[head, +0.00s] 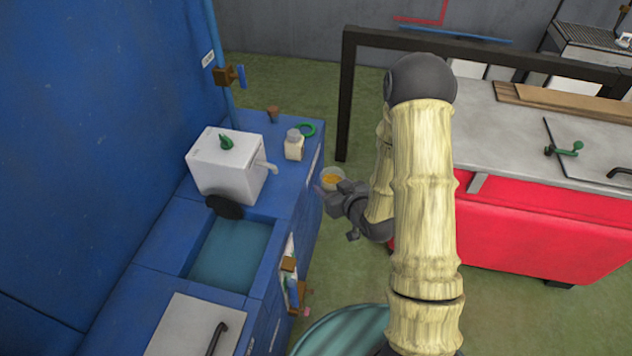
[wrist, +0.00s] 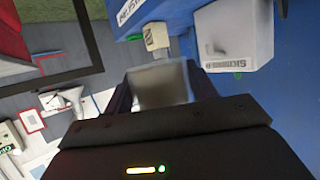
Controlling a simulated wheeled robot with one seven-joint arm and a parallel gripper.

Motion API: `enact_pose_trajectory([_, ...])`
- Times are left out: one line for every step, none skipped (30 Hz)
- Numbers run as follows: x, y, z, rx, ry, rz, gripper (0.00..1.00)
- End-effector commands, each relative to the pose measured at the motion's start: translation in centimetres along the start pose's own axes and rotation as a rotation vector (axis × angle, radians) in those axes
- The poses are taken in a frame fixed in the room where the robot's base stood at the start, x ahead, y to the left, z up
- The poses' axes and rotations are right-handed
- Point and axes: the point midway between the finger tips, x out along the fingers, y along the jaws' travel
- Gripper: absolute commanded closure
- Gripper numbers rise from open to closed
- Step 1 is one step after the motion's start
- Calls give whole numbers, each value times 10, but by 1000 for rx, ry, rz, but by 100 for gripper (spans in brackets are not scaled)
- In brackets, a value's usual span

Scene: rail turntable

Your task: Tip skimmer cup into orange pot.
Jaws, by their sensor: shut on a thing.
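My gripper (head: 336,190) is shut on a small, pale cup (head: 332,179) with orange contents, taken to be the skimmer cup. The gripper holds it in the air just right of the blue counter. In the wrist view the cup (wrist: 160,85) sits between the dark fingers, blurred and greyish; its contents are not visible there. A small brownish pot-like thing (head: 273,113) stands at the counter's far end; I cannot tell whether it is the orange pot. No other orange pot is clearly seen.
A white box (head: 228,165) with a spout stands on the blue counter; it reads SKIMMER in the wrist view (wrist: 235,35). Beside it are a pale bottle (head: 294,145) and a green ring (head: 307,129). A sink (head: 230,252) lies nearer; a red-fronted bench (head: 540,232) stands right.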

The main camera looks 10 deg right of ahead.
Motion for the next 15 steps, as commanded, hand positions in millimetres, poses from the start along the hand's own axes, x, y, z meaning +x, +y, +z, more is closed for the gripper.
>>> enact_pose_trajectory([-6, 2, -16, 9, -2, 18, 65])
enact_pose_trajectory([-6, 3, -19, 14, -2, 30, 65])
enact_pose_trajectory([-8, 6, -23, 22, -2, 48, 65])
enact_pose_trajectory([-9, 7, -26, 27, -3, 60, 65])
enact_pose_trajectory([-10, 9, -30, 32, -2, 73, 65])
enact_pose_trajectory([-11, 11, -34, 38, -1, 90, 65])
enact_pose_trajectory([-12, 12, -37, 44, -2, 101, 65])
enact_pose_trajectory([-13, 14, -40, 49, -2, 114, 65])
enact_pose_trajectory([-15, 16, -44, 55, -1, 130, 65])
enact_pose_trajectory([-16, 18, -47, 61, -3, 143, 65])
enact_pose_trajectory([-18, 19, -50, 66, -3, 155, 65])
enact_pose_trajectory([-20, 21, -54, 73, -2, 172, 65])
enact_pose_trajectory([-21, 23, -57, 78, -2, 184, 65])
enact_pose_trajectory([-23, 25, -60, 83, -2, 197, 65])
enact_pose_trajectory([-25, 26, -64, 90, -2, 213, 65])
